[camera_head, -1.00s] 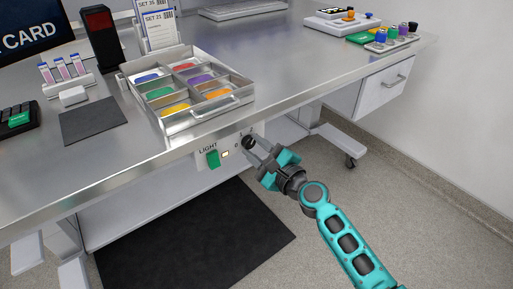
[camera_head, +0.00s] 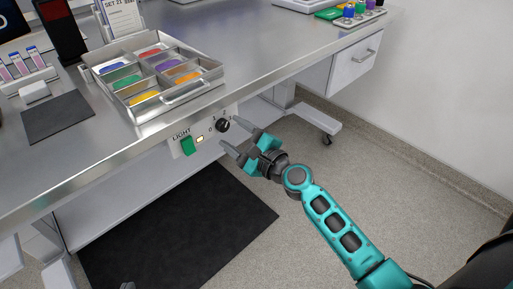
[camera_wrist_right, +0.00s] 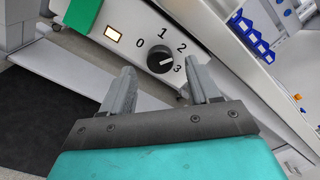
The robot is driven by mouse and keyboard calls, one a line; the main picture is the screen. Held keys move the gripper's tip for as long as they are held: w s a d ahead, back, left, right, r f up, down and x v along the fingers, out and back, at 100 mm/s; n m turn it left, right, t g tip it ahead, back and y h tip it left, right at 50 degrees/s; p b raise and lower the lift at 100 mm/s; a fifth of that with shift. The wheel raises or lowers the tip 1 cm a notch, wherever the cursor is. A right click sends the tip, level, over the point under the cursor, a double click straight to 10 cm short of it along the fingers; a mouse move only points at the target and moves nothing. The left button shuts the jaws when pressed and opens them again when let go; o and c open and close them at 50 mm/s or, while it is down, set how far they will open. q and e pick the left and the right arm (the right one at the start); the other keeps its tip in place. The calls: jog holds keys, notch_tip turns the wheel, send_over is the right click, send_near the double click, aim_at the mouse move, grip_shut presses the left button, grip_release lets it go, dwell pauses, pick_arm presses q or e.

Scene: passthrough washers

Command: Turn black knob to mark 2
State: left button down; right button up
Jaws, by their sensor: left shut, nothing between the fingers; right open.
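The black knob (camera_head: 222,125) is on the white front panel under the bench top, and it also shows in the right wrist view (camera_wrist_right: 160,58). The marks 0, 1, 2 and 3 are printed around it. A pale line on its face seems to point toward the 3. My right gripper (camera_head: 230,135) is open and empty, just in front of the knob and apart from it. In the right wrist view its two fingers (camera_wrist_right: 160,68) stand below and to either side of the knob.
A green LIGHT switch (camera_head: 187,146) and a small lit lamp (camera_head: 200,139) are left of the knob. The bench's metal edge runs above the panel, with a compartment tray (camera_head: 133,110) on top. A dark mat (camera_head: 180,235) lies on the floor.

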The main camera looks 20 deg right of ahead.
pick_arm(q)
jog(key=shift+w+d+f+b, duration=0.15)
jog(key=shift+w+d+b, duration=0.25)
jog(key=shift+b, duration=0.55)
pick_arm(e)
jog(key=v, duration=1.1)
pick_arm(q)
jog(key=shift+s+f, duration=0.15)
pick_arm(e)
jog(key=shift+r, duration=0.1)
